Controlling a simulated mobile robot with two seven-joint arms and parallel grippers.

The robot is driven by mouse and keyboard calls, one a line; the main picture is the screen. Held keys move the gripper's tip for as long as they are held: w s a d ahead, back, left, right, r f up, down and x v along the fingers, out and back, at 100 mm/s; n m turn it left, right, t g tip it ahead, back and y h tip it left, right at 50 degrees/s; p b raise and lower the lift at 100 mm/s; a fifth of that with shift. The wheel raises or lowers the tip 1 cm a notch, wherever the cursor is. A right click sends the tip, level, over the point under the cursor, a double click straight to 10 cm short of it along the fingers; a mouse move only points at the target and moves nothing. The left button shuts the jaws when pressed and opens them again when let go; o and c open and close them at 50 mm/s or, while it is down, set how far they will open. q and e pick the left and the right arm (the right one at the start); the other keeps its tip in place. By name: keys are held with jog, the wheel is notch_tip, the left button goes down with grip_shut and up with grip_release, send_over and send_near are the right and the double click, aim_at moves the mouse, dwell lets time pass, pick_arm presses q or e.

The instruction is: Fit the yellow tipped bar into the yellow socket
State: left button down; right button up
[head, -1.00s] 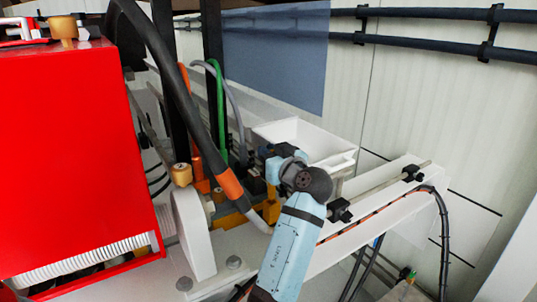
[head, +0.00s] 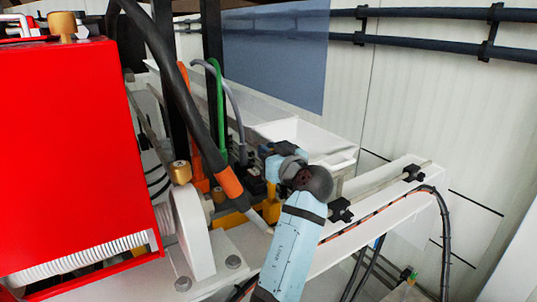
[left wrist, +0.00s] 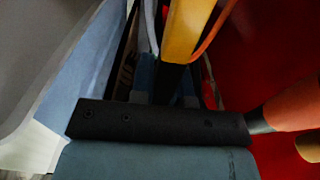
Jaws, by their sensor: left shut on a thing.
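My left gripper (head: 268,163) reaches in behind my light blue wrist, low among the hoses beside the white trough. In the left wrist view its fingers (left wrist: 168,88) are shut on the black part of a bar. The yellow end of this bar (left wrist: 188,32) points toward the top of that view. In the head view the grip is mostly hidden by my wrist. Yellow parts (head: 237,217) show low to the left of the gripper. I cannot tell which is the yellow socket, nor whether the bar touches it. My right gripper is not in view.
A large red housing (head: 70,150) stands at the left. A thick black hose with an orange band (head: 229,182), an orange lever (head: 200,120) and a green hose (head: 220,100) stand close left of my gripper. A white trough (head: 305,135) and a white beam (head: 375,215) lie right.

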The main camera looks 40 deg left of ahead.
pick_arm(q)
jog(key=shift+b, duration=0.3)
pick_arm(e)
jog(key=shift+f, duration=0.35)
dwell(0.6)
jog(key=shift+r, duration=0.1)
